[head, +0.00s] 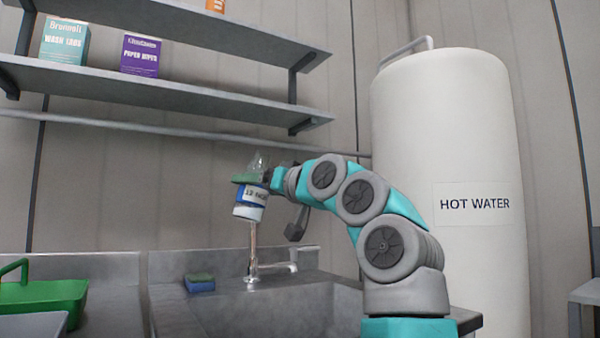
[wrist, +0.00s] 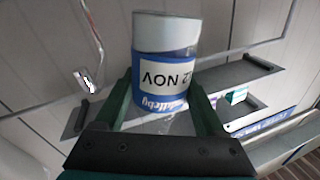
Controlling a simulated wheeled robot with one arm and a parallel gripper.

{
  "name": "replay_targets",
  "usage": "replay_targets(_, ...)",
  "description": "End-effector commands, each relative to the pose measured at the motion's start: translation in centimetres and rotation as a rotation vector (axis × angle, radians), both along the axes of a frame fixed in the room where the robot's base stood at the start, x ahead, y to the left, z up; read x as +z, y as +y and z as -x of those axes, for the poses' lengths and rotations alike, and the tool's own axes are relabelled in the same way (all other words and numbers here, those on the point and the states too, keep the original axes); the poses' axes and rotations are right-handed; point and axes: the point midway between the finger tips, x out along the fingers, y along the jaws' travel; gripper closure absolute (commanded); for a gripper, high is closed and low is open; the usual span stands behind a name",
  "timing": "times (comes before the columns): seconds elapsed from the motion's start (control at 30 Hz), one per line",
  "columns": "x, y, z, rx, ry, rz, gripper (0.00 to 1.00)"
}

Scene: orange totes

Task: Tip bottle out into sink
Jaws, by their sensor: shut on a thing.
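My gripper (head: 246,179) is shut on a bottle (head: 251,196), with a green finger on each side of it in the wrist view (wrist: 166,105). The bottle (wrist: 165,65) has a blue band, a white label with a date reading NOV, and a pale white lower end. In the head view it is close to upright, slightly tilted, with its clear upper part above the fingers and its white end down. It is held in the air in front of or above the tap (head: 253,250). The steel sink (head: 290,309) lies below; its floor is mostly hidden.
A blue and green sponge (head: 200,283) lies on the sink's left edge. A green caddy (head: 45,297) stands at the far left. Wall shelves (head: 170,87) with boxes are above. A white hot water tank (head: 450,150) stands at the right behind my arm.

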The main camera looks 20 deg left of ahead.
Motion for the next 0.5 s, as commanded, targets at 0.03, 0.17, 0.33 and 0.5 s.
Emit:
replay_targets(0.03,-0.1,0.0,0.0,0.003,0.027,-0.020,0.86)
replay_targets(0.17,0.4,-0.2,-0.2,0.003,0.089,-0.074,0.86)
replay_targets(0.33,1.0,-0.6,-0.5,0.003,0.175,-0.147,0.86)
replay_targets(0.5,1.7,-0.9,-1.0,0.003,0.258,-0.219,0.86)
